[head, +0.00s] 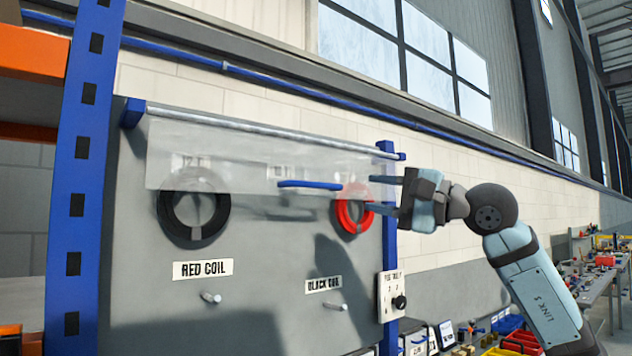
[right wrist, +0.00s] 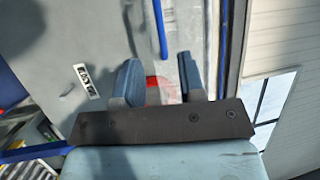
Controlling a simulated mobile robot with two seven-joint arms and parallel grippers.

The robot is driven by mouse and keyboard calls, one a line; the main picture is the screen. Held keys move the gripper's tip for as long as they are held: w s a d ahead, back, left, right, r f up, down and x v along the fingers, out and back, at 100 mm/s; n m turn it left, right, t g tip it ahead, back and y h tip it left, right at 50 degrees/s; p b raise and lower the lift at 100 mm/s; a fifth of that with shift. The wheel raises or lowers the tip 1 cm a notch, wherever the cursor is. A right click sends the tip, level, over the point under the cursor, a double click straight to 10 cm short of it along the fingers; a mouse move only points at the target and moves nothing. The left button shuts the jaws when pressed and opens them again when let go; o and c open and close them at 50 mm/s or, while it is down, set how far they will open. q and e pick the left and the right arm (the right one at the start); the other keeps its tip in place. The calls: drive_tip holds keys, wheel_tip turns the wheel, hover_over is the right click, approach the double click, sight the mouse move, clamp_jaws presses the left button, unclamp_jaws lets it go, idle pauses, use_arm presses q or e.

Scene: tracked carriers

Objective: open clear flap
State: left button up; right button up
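The clear flap (head: 230,150) hangs from a rod along the top of a grey panel, in front of the upper parts of a black coil (head: 166,222) and a red coil (head: 343,220). A blue handle (head: 310,184) is on its lower part; the handle also shows in the right wrist view (right wrist: 160,28). My right gripper (head: 370,193) is open and empty, just right of the handle and in front of the red coil. Its fingers (right wrist: 160,80) stand apart, with red showing between them. Contact with the flap cannot be told. My left gripper is out of view.
The panel (head: 150,270) has a "RED COIL" label (head: 202,269), a "BLACK COIL" label (head: 323,284) and pegs below. A control box (head: 391,296) with a black knob is at its right edge. A blue upright (head: 75,200) bounds the left. A cluttered bench (head: 600,275) stands far right.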

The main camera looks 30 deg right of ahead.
sight(322, 185)
drive_tip(key=p+x, duration=0.3)
drive_tip(key=x, duration=0.7)
drive_tip(key=shift+w+a, duration=0.1)
drive_tip(key=shift+w, duration=0.05)
drive_tip(key=shift+w+a+p, duration=0.3)
drive_tip(key=shift+w+a, duration=0.05)
drive_tip(key=shift+w, duration=0.25)
clamp_jaws()
